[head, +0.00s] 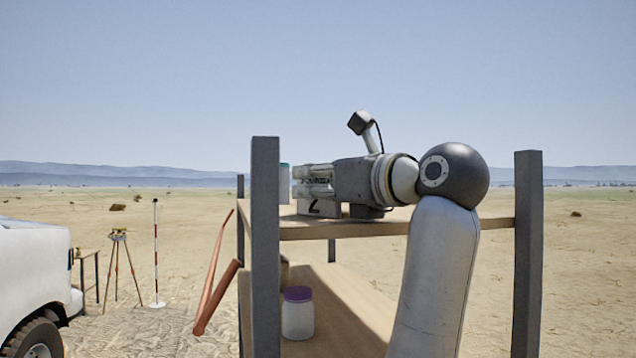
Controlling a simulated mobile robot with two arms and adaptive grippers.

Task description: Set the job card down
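I cannot make out the job card in the head view. My forearm hides part of the shelf.
Dark rack posts (265,240) and (528,250) stand at the shelf's near corners. A teal-lidded jar (284,184) is partly hidden behind the left post. A purple-lidded jar (298,315) stands on the lower shelf. Orange pipes (212,290) lean at the rack's left.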

